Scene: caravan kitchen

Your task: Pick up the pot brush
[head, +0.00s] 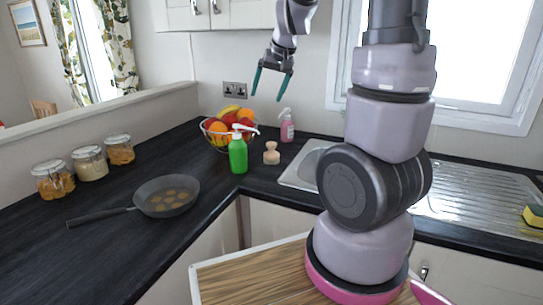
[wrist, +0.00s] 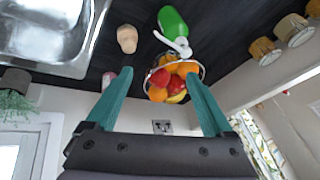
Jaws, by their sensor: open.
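The pot brush (head: 271,153), a small pale wooden knob-topped brush, stands upright on the dark worktop between the green bottle and the sink. In the wrist view the brush (wrist: 127,38) shows from above, left of centre, beyond the left fingertip. My gripper (head: 267,97) is open and empty, with its teal fingers pointing down, well above the worktop and the brush. In the wrist view my gripper (wrist: 158,73) has its fingers wide apart, with the fruit bowl showing between them. Nothing hides the brush in either view.
A green pump bottle (head: 238,152) stands just left of the brush, with a fruit bowl (head: 217,146) behind it. A pink soap bottle (head: 287,128) stands behind the brush. The sink (head: 304,168) lies to the right. A frying pan (head: 166,197) and several jars (head: 90,163) are at left.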

